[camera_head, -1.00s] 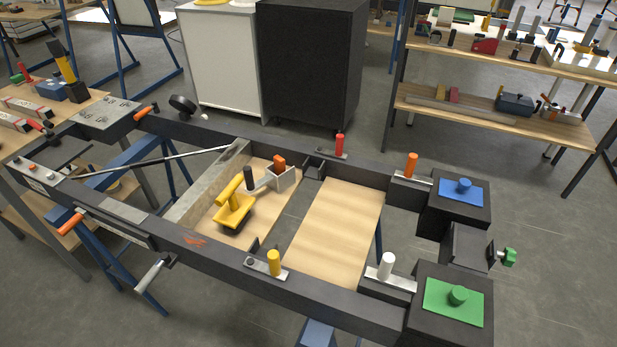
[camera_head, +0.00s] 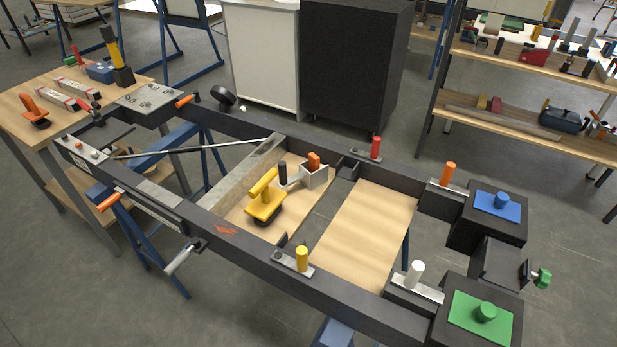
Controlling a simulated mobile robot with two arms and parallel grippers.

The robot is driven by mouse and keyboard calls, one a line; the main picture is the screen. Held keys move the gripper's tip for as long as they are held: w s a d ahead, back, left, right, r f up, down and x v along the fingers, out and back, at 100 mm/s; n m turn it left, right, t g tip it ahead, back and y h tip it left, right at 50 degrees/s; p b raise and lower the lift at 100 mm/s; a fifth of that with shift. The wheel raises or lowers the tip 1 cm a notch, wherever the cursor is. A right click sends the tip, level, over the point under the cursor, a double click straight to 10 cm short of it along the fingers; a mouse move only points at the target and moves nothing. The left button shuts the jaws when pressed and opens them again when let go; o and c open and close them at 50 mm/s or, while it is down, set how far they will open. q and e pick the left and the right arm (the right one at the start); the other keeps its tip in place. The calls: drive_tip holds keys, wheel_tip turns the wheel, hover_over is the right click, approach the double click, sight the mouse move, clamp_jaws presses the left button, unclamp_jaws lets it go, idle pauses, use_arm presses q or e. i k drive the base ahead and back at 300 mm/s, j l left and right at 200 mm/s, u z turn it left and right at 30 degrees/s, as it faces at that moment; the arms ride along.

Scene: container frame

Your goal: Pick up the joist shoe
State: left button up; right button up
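The thing that looks most like the joist shoe is a small light grey metal bracket (camera_head: 316,180) with an orange grip on top. It sits on the wooden panel inside the dark frame, beside the grey cross beam. A black upright grip (camera_head: 283,172) stands just left of it, and I cannot tell whether the two are joined. A dark bracket (camera_head: 347,168) is on the frame's far inner side, just right of the grey one. Neither of my grippers is in view.
A yellow-handled tool (camera_head: 265,203) lies close to the grey bracket. The dark frame (camera_head: 330,283) surrounds the panels, with red, orange, yellow and white upright grips along its rails. A bare wooden panel (camera_head: 365,230) lies to the right. A wooden table (camera_head: 60,125) stands at left.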

sight(302, 171)
drive_tip(key=i+j+z, duration=0.15)
drive_tip(key=j, duration=0.3)
drive_tip(key=i+j+z, duration=0.15)
drive_tip(key=j, duration=0.35)
drive_tip(key=j+z, duration=0.2)
drive_tip(key=j, duration=0.3)
drive_tip(key=i+j+z, duration=0.15)
drive_tip(key=j, duration=0.35)
